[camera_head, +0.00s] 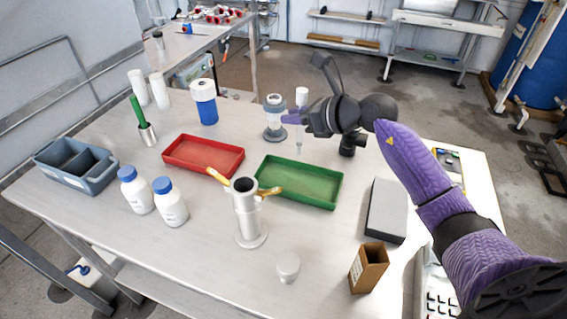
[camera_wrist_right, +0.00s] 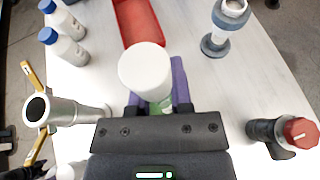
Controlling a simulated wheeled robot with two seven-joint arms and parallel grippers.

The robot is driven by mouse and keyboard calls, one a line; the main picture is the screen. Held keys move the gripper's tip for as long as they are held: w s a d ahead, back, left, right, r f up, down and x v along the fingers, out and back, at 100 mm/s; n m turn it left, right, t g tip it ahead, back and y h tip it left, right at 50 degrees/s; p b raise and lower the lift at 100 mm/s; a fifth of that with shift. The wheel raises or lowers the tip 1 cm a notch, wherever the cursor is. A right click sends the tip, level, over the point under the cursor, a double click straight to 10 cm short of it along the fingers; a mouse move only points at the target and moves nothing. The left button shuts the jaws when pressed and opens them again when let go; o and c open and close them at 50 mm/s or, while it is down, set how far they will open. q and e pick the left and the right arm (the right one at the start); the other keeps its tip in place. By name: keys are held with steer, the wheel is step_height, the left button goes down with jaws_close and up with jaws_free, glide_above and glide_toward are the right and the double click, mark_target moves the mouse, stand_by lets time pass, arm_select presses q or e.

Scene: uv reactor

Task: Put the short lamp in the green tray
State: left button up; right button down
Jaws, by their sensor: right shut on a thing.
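My right gripper (camera_head: 294,118) is shut on the short lamp (camera_head: 301,97), which has a white cap and a thin clear stem pointing down. The lamp hangs upright, its lower end in line with the far edge of the green tray (camera_head: 262,180). I cannot tell its exact height. The green tray looks empty. In the right wrist view the white cap (camera_wrist_right: 145,68) sits between the purple fingers (camera_wrist_right: 160,88) and hides most of what is below. A little green shows under it.
A red tray (camera_head: 167,154) lies left of the green one. A steel cylinder with yellow handles (camera_head: 247,215) stands in front. A grey fitting (camera_head: 274,128) stands close left of the lamp. A grey block (camera_head: 386,212) and brown box (camera_head: 367,272) are at the right.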

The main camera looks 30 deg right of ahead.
steer(key=f+b, duration=0.3)
steer(key=f, duration=0.6)
steer(key=shift+s+f, duration=0.15)
steer(key=shift+s, duration=0.05)
steer(key=shift+f, duration=0.3)
steer(key=shift+r, duration=0.1)
steer(key=shift+f+b, duration=0.25)
steer(key=shift+b, duration=0.05)
steer(key=c, duration=0.5)
jaws_free()
steer(key=shift+r, duration=0.1)
steer(key=shift+c, duration=0.2)
arm_select(q)
steer(key=shift+g, duration=0.3)
steer(key=s+f, duration=0.1)
steer(key=s+a+f, duration=0.1)
steer(key=a+f, duration=0.1)
steer(key=shift+s+f, duration=0.3)
steer(key=shift+s, duration=0.1)
